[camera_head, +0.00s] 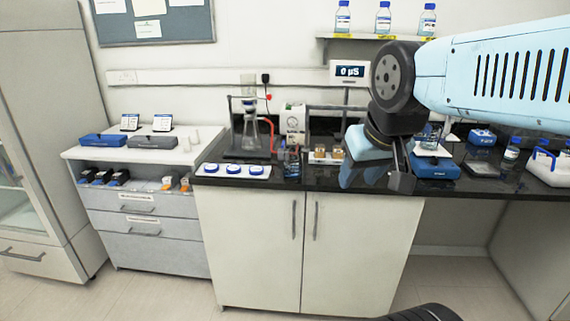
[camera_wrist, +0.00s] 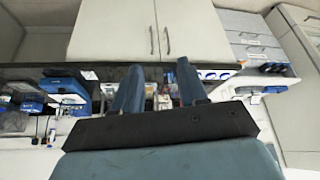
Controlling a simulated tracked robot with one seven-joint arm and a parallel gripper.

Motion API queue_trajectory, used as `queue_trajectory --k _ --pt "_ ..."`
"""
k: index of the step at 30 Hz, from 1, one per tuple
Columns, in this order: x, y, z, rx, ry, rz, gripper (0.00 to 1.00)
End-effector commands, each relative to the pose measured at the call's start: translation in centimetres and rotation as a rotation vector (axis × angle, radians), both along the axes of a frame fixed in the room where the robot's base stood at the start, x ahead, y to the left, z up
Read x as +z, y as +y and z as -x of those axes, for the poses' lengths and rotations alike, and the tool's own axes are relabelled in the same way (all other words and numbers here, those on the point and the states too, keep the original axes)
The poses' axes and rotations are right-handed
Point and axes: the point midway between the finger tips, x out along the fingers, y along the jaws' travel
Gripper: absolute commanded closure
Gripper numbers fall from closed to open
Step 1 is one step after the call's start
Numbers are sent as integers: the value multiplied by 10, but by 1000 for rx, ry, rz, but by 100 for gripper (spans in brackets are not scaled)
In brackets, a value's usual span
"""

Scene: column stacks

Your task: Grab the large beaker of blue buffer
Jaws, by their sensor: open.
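A glass beaker with dark blue liquid (camera_head: 292,168) stands near the front edge of the black bench, just right of a tray with blue-capped dishes. My gripper (camera_head: 385,172) is to the right of it in the head view, apart from it and over the bench. In the wrist view my gripper (camera_wrist: 158,78) shows two blue-grey fingers spread apart with nothing held between them. The wrist picture is upside down, and the fingers cover part of the bench there. I cannot make out the beaker clearly in it.
A filtration flask (camera_head: 249,132) and a white pump (camera_head: 294,122) stand behind the beaker. The dish tray (camera_head: 232,171) is to its left. A small rack with brown-topped items (camera_head: 327,155) is to its right. Blue devices (camera_head: 436,165) crowd the bench farther right.

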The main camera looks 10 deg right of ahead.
Motion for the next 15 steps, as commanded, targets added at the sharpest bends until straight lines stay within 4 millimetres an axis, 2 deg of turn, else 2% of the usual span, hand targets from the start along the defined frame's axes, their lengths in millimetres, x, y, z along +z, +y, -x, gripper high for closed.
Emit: queue_trajectory --k 4,8,11,15 --pt "0 0 0 0 0 0 57" --pt "0 0 -3 0 -3 0 46" --pt "-2 -1 -17 -1 -20 0 36" --pt "-10 -7 -55 -4 -78 1 23"
